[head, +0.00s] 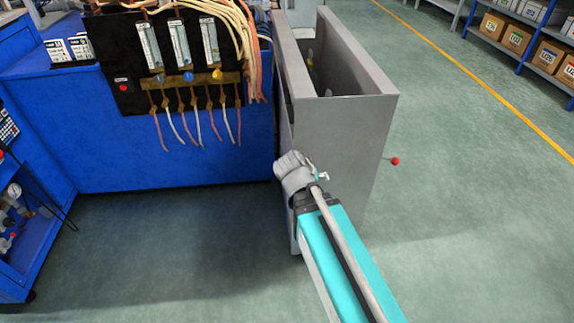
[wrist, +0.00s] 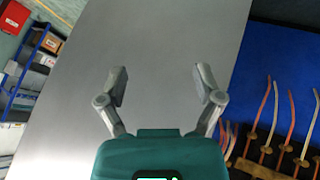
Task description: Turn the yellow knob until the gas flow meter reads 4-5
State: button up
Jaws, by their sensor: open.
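The yellow knob (head: 217,75) sits under the rightmost of three gas flow meters (head: 211,42) on a black panel in the head view. The scale reading is too small to tell. A blue knob (head: 188,76) and a grey knob (head: 159,78) sit to its left under the other two meters. My gripper (wrist: 160,86) is open and empty in the wrist view, its fingers spread in front of a plain grey metal surface. It is apart from the yellow knob. In the head view my arm reaches to the grey cabinet, below and right of the panel.
The grey open-topped cabinet (head: 335,125) stands right of the blue bench (head: 180,170). Orange and white tubes (head: 200,125) hang below the panel and show in the wrist view (wrist: 290,125). A red-tipped lever (head: 394,161) sticks out at the cabinet's right. Floor (head: 470,200) is clear there.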

jog(key=s+d+f+g+y, duration=0.4)
jog(key=s+g+y, duration=0.1)
jog(key=s, duration=0.3)
jog(key=shift+d+n+g, duration=0.25)
jog(key=shift+n+g, duration=0.15)
jog(key=shift+f, duration=0.1)
jog(key=shift+d, duration=0.1)
jog(key=c, duration=0.4)
jog(key=shift+d, duration=0.1)
